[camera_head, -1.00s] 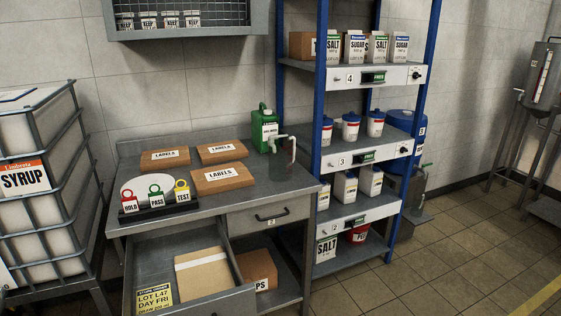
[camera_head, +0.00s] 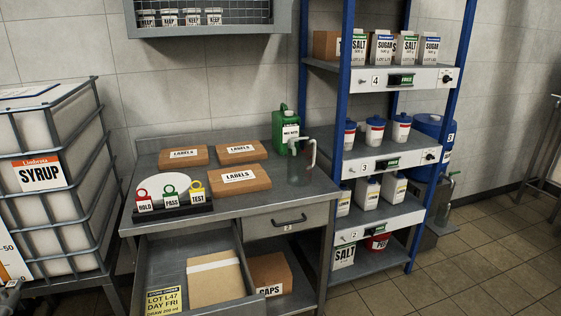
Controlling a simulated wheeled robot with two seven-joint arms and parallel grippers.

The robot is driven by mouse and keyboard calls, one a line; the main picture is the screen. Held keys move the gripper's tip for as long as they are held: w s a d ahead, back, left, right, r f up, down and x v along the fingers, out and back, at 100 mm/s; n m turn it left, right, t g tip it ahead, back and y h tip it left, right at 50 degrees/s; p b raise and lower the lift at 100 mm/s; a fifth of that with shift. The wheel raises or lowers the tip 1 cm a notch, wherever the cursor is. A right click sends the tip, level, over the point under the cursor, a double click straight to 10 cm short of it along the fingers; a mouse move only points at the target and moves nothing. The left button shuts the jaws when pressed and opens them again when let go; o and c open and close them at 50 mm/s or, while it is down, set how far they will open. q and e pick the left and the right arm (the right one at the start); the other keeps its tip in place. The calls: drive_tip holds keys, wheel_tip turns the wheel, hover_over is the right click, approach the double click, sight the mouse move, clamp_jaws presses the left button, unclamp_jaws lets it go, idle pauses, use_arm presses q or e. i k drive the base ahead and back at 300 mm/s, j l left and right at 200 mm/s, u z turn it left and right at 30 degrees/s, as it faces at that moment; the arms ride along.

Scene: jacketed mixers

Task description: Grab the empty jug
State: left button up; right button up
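A clear, see-through jug (camera_head: 297,168) with a pale grey bent handle or spout stands at the back right of the grey workbench (camera_head: 262,203), close to the shelf post. It looks empty, though its walls are hard to make out. A green jug (camera_head: 285,132) with a white label stands upright just behind it and to its left. Neither of my grippers shows clearly in the head view.
Label boxes (camera_head: 240,180) and a rack of hold, pass and test tags (camera_head: 172,207) sit on the bench. A blue-posted shelf (camera_head: 345,110) stands close on the right. A caged syrup tank (camera_head: 62,225) is at left.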

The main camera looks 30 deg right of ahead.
sight(300, 150)
drive_tip(key=i+l+u, duration=0.1)
drive_tip(key=l+u, duration=0.15)
drive_tip(key=l, duration=0.4)
drive_tip(key=l+u, duration=0.2)
drive_tip(key=l, duration=0.45)
drive_tip(key=l+u, duration=0.2)
drive_tip(key=l, duration=3.55)
drive_tip(key=i, duration=0.1)
